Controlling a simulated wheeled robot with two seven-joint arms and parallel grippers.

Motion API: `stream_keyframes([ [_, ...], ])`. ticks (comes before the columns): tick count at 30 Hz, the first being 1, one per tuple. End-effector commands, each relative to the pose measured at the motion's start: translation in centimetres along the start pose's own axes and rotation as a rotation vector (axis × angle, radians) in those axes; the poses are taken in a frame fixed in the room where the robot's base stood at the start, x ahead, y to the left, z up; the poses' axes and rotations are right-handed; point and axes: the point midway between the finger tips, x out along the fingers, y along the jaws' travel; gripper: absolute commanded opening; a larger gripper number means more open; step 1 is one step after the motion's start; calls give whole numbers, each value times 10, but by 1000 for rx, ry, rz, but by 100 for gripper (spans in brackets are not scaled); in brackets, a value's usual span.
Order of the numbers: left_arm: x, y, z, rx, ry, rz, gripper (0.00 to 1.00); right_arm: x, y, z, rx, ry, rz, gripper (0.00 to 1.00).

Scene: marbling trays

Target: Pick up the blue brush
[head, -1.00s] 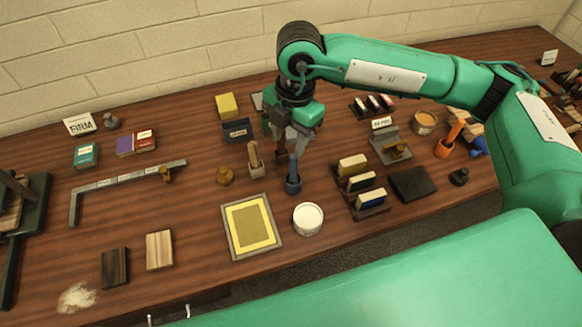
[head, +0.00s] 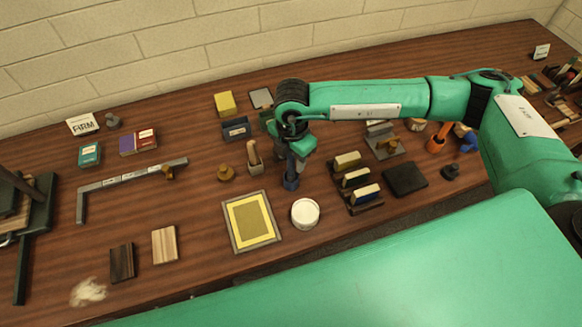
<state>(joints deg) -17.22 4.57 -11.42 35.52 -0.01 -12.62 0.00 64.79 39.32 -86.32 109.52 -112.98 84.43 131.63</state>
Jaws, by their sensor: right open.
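The blue brush (head: 291,169) stands upright in a small blue cup (head: 290,184), just behind the round white tub. Only a short piece of its handle shows. My right gripper (head: 292,157) points down over it from above, its jaws open and close around the top of the handle. The gripper and wrist hide the upper part of the brush, and I cannot tell whether the fingers touch it. My left gripper is not in view.
A white tub (head: 305,212) and a yellow framed tray (head: 251,235) stand in front of the cup. A holder (head: 254,157) with a beige piece is at the left, and a rack of blocks (head: 366,208) at the right.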

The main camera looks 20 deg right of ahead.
Motion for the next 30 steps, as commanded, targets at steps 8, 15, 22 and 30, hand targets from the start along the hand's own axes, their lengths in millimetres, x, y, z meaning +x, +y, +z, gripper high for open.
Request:
stream_keyframes([
  [8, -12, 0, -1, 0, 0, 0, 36, 24, 1, 0, -3, 1, 1, 45],
  [15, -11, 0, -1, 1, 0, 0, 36, 24, 1, 0, -2, 1, 1, 33],
  [22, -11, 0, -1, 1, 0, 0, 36, 24, 1, 0, -2, 1, 1, 0],
  [30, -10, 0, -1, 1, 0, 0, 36, 22, 1, 0, -2, 2, 1, 0],
])
